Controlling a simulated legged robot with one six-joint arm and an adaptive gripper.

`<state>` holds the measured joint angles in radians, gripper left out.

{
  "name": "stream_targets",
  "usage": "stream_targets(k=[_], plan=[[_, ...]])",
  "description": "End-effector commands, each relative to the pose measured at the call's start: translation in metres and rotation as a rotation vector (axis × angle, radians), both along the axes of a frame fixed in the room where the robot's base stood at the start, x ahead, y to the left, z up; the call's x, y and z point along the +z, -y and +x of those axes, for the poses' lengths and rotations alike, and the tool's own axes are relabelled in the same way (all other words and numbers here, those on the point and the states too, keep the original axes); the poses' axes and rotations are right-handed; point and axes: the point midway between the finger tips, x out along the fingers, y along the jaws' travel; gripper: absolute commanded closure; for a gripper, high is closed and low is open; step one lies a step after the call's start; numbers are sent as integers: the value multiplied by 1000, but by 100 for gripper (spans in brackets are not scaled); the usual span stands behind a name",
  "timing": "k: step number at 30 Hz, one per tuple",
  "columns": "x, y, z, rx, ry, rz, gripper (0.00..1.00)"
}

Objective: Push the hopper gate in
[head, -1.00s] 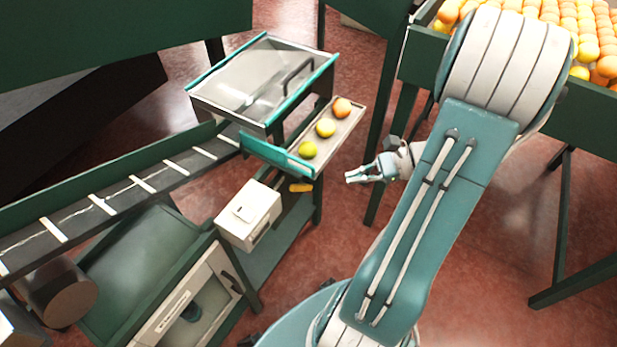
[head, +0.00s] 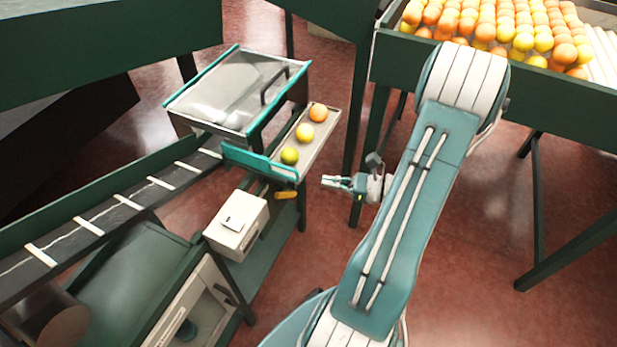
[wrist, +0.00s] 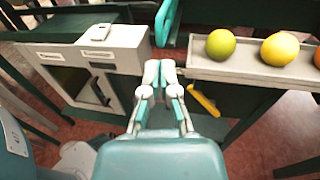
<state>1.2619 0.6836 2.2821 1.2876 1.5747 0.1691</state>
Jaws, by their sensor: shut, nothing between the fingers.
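My gripper (head: 326,182) is shut and empty, in open air to the right of the fruit tray's front end. In the wrist view its closed fingertips (wrist: 160,70) point toward the gap between the white box and the tray. A yellow-orange tab (head: 286,194) sticks out beneath the tray's near end; it also shows in the wrist view (wrist: 203,99), right of my fingers and apart from them. A teal plate (head: 258,160) stands across the tray's near left end. I cannot tell for certain which of these is the hopper gate.
The tray (head: 325,140) holds three fruits in a row. A clear-lidded hopper (head: 225,88) stands behind it. A white box (head: 236,225) and a slatted conveyor (head: 90,226) lie left. Red floor is open at right.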

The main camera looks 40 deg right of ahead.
Motion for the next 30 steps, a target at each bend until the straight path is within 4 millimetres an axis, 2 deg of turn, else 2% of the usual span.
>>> stream_targets(k=[3, 9, 24, 26, 30], plan=[[-1, -13, 18, 5, -2, 0, 100], [-2, -26, 38, 3, 0, 0, 100], [-3, -30, 46, 1, -1, -1, 100], [-3, -31, 49, 3, 0, -1, 100], [-3, -40, 70, 6, -1, -2, 100]])
